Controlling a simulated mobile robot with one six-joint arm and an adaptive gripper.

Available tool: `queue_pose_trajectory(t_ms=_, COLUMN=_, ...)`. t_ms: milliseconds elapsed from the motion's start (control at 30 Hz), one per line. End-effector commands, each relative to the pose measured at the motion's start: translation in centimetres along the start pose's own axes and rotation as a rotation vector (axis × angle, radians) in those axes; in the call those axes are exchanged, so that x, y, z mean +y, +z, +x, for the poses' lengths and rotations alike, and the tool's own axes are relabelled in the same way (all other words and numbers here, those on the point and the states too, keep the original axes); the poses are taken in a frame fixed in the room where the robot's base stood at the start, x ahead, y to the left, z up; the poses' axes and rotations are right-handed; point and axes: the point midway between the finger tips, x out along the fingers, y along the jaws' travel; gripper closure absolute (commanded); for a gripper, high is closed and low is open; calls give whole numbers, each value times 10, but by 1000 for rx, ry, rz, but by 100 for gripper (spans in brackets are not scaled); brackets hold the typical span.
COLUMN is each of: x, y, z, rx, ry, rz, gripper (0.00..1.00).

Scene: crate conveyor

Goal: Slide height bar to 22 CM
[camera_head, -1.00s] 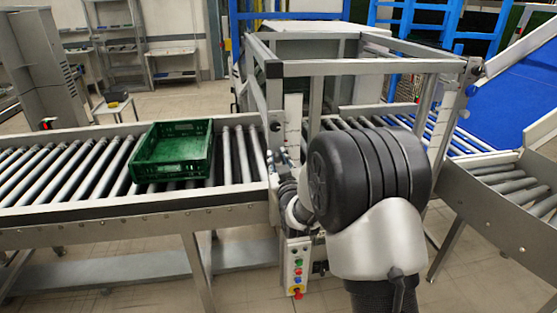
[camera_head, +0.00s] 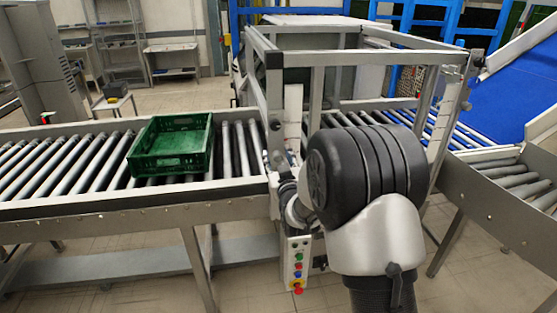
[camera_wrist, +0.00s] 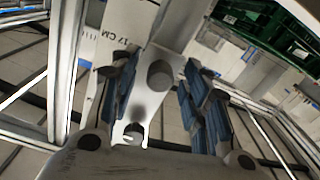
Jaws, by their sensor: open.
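My gripper (camera_wrist: 158,76) is open in the wrist view, with one blue-padded finger on each side of a grey metal bracket with round knobs. This bracket, which looks like the height bar (camera_wrist: 150,99), sits between the fingers; I see a gap on the right, and contact on the left cannot be told. A white scale strip (camera_wrist: 112,38) marked "17 CM" stands beside it to the left. In the head view, the white scale (camera_head: 293,112) is on the near left post of the frame, and my arm hides most of the bar and gripper.
A green crate (camera_head: 172,172) rests on the roller conveyor (camera_head: 60,165) left of the metal frame (camera_head: 375,59). A button panel (camera_head: 296,262) hangs below the frame. A blue belt (camera_head: 515,90) slopes up at the right, above another roller section (camera_head: 520,185).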

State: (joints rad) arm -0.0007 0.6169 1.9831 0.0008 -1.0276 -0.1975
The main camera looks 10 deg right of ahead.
Motion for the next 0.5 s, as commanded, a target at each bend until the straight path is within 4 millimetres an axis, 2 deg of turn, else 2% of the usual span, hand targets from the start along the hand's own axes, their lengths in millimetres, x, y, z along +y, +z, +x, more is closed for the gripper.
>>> queue_pose_trajectory(t_ms=267, x=0, y=-1, z=-4, rx=1, ry=0, rz=0, gripper=57)
queue_pose_trajectory(t_ms=367, x=0, y=0, z=-16, rx=-1, ry=0, rz=0, gripper=57)
queue_pose_trajectory(t_ms=500, x=0, y=-1, z=-44, rx=0, ry=0, rz=0, gripper=57)
